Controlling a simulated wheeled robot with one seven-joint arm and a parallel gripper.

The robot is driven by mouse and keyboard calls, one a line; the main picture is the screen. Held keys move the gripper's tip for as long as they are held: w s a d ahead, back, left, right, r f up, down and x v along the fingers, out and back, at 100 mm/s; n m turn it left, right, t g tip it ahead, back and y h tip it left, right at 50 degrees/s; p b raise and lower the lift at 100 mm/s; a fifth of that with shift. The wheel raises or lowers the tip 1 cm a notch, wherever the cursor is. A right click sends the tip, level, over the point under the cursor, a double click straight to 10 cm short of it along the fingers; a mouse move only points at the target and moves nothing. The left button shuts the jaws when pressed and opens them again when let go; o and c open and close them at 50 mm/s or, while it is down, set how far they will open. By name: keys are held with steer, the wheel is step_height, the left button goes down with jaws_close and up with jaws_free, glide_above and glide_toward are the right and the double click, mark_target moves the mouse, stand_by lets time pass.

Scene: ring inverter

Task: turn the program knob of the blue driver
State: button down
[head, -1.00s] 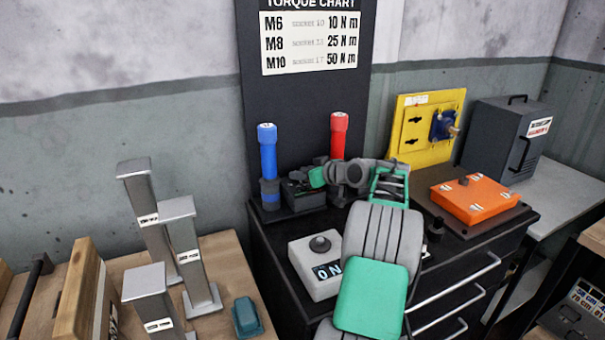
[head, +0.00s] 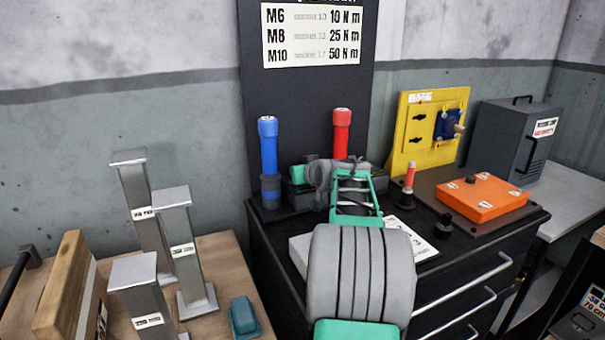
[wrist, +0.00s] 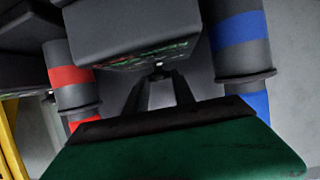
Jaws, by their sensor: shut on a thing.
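The blue driver (head: 268,160) stands upright at the back left of the black cabinet. The red driver (head: 341,135) stands to its right. A dark box with small coloured lettering (wrist: 130,35) sits between them in the wrist view, where the blue driver (wrist: 240,45) is at right and the red driver (wrist: 70,75) at left. My gripper (wrist: 160,75) has its fingers close together at this box, between the drivers and apart from both barrels. It is shut on a small part there, mostly hidden by the fingers. I cannot make out which part. The head view hides the fingertips.
To the right are a red-tipped tool (head: 409,175), an orange box (head: 480,197) and a yellow panel (head: 425,145). Grey posts (head: 185,255) and a teal block (head: 243,316) stand on the wooden bench at left.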

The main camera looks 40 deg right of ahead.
steer(key=c, duration=1.1)
jaws_free()
steer(key=v, duration=0.7)
steer(key=shift+s+a+r, duration=0.15)
steer(key=shift+s+a, duration=0.05)
steer(key=shift+s, duration=0.15)
